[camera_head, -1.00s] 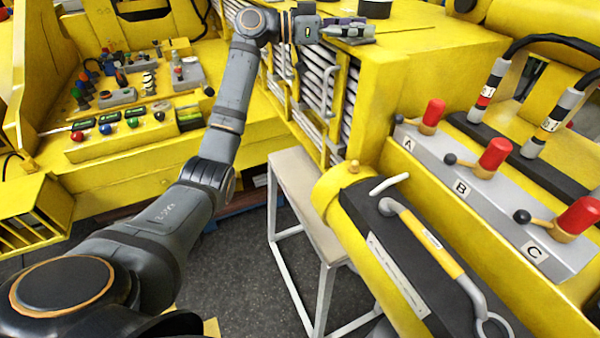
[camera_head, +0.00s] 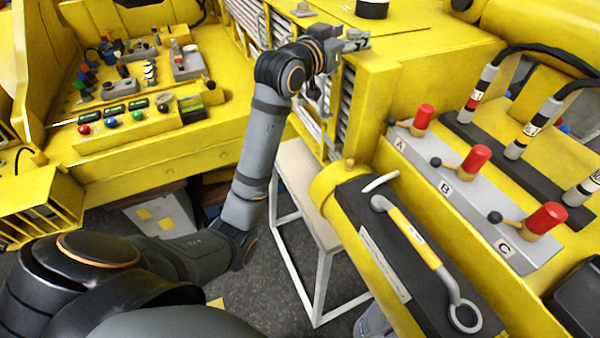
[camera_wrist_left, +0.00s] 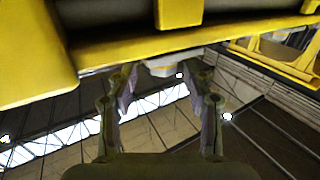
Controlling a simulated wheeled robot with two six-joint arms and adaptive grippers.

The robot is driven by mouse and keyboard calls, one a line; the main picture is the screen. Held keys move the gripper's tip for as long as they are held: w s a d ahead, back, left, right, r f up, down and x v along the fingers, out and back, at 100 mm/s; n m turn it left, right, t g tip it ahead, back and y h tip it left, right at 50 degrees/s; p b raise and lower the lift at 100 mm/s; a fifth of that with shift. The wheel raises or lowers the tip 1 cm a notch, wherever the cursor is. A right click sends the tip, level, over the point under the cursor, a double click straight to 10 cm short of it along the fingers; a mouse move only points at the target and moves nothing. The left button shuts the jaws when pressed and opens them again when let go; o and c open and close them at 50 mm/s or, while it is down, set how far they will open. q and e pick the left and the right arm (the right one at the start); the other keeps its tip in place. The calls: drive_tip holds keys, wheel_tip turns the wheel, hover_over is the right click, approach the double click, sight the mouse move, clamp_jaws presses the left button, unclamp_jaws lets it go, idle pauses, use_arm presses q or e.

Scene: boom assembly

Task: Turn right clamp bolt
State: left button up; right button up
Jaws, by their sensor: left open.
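My left gripper (camera_head: 358,41) is at the top edge of the yellow housing, near its front corner, with fingers pointing right. In the left wrist view the left gripper (camera_wrist_left: 160,80) is open, with two separate fingers. A pale grey bolt-like head (camera_wrist_left: 168,68) shows against the yellow structure, between and just beyond the fingertips. I cannot tell whether they touch it. In the head view the hand hides that spot. Another small grey fitting (camera_head: 303,10) lies on the housing top, left of the gripper. My right gripper is not in view.
A black cylinder (camera_head: 372,8) stands on the housing behind the gripper. Red-knobbed levers (camera_head: 476,158) marked A, B and C are at right. A control panel (camera_head: 130,105) is at left. A white-framed bench (camera_head: 305,190) stands below the arm.

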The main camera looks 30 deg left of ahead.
use_arm(q)
drive_tip(key=s+a+f+b, duration=0.1)
drive_tip(key=s+a+b, duration=0.15)
drive_tip(key=s, duration=0.55)
drive_tip(key=s+f+g+y, duration=0.1)
drive_tip(key=s+f+g, duration=0.3)
drive_tip(key=f, duration=1.1)
drive_tip(key=s+f+n+g+y, duration=0.1)
drive_tip(key=s+f+g, duration=0.3)
drive_tip(key=f, duration=1.1)
drive_tip(key=shift+s+a+y, duration=0.25)
drive_tip(key=shift+a+y, duration=0.15)
drive_tip(key=shift+f, duration=0.1)
